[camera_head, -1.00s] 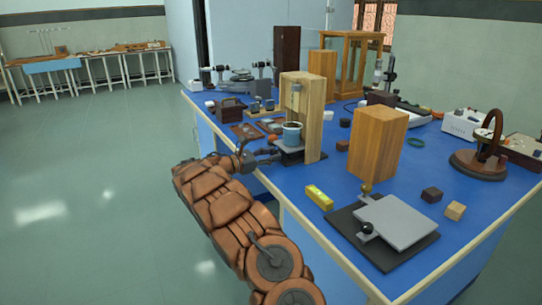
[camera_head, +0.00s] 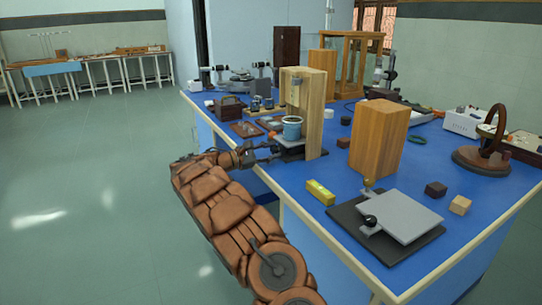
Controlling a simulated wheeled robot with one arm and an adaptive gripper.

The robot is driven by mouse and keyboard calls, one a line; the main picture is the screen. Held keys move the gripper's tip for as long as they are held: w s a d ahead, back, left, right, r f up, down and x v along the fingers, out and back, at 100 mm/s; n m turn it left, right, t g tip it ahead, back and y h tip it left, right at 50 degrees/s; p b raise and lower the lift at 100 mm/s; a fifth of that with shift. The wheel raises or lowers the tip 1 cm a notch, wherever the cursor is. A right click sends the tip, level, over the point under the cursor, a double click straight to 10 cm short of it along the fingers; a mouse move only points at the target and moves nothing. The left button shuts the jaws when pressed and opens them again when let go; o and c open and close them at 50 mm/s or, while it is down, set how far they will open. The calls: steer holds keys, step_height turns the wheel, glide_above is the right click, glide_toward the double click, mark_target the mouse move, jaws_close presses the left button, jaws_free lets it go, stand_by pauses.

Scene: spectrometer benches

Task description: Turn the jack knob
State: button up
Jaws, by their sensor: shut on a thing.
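A small dark jack (camera_head: 292,153) stands at the left edge of the blue bench, at the foot of a tall wooden stand (camera_head: 316,112). A light-blue cup (camera_head: 292,131) sits above it. My gripper (camera_head: 270,151) reaches in from the left over the bench edge, at the jack's near left side. Its fingers are closed at the place of the jack knob, which they hide; the knob itself is too small to make out. My brown arm hangs over the floor in front of the bench.
A grey plate on a dark base (camera_head: 343,214) with a black ball knob (camera_head: 370,220) lies at the front right. A yellow level (camera_head: 320,192) and a wooden block (camera_head: 379,139) stand nearby. Small trays (camera_head: 246,129) lie left of the stand. Floor at left is clear.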

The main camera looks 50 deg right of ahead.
steer(key=shift+m, duration=0.5)
steer(key=o, duration=1.2)
steer(key=shift+c, duration=0.2)
steer(key=shift+n, duration=0.3)
